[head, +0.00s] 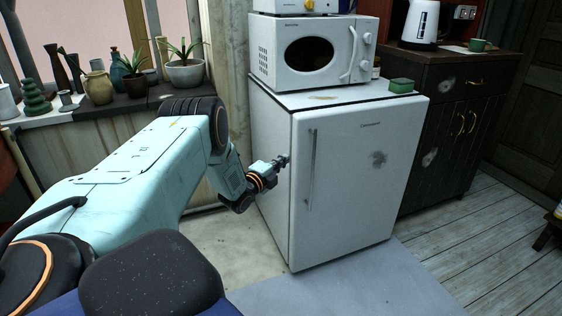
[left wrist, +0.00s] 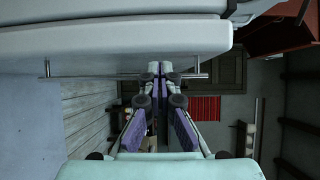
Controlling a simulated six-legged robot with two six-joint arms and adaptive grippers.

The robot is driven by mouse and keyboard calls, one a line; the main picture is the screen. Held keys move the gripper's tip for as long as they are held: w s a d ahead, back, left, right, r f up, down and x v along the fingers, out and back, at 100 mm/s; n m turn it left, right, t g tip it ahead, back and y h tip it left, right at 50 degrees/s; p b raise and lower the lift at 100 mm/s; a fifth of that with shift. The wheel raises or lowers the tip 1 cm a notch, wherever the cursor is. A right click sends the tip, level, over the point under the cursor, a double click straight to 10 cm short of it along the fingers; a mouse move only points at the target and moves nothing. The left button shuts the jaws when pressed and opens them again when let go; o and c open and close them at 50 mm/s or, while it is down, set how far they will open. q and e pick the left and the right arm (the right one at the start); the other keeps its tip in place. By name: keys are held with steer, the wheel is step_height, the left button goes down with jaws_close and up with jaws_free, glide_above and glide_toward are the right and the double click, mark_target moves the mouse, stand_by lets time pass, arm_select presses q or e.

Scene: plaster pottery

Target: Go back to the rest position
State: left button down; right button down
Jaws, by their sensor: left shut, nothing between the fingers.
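My left gripper (head: 284,160) is shut and empty beside the left side of the white fridge (head: 355,185), near its upright metal handle (head: 311,175). In the left wrist view the gripper's fingertips (left wrist: 160,68) meet in front of the fridge door (left wrist: 110,40). The handle (left wrist: 90,77) runs across that picture, level with the fingertips; I cannot tell whether they touch it. The fridge door looks closed. My right gripper is not in view.
A white microwave (head: 310,52) and a green sponge (head: 401,85) are on the fridge. A dark cabinet (head: 440,140) with a white kettle (head: 421,22) stands right of it. Potted plants and vases line the windowsill (head: 100,113) at left.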

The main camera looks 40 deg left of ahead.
arm_select(q)
steer(key=s+d+f+n+g, duration=0.2)
steer(key=s+f+n, duration=0.1)
steer(key=f+n, duration=0.2)
steer(key=s+d+f+n+g, duration=0.2)
steer(key=s+d+f+n, duration=0.15)
steer(key=f, duration=0.25)
steer(key=s+d+f+n+g+h, duration=0.1)
steer(key=s+d+f+n+g, duration=0.3)
steer(key=d, duration=0.3)
steer(key=s+d+f+n+g+h, duration=0.1)
steer(key=s+d+f+n, duration=0.25)
steer(key=s+d, duration=0.4)
steer(key=s+d+r+g, duration=0.1)
steer(key=s+d+g, duration=0.1)
steer(key=s+d, duration=0.3)
steer(key=s+d+r+g+h+p, duration=0.1)
steer(key=s+d+g, duration=0.2)
steer(key=s, duration=0.9)
steer(key=s+d+r+g, duration=0.1)
steer(key=s+d+g, duration=0.2)
steer(key=s+d, duration=0.4)
steer(key=shift+s+d+r, duration=0.15)
steer(key=shift+s+r, duration=0.2)
steer(key=shift+s, duration=0.6)
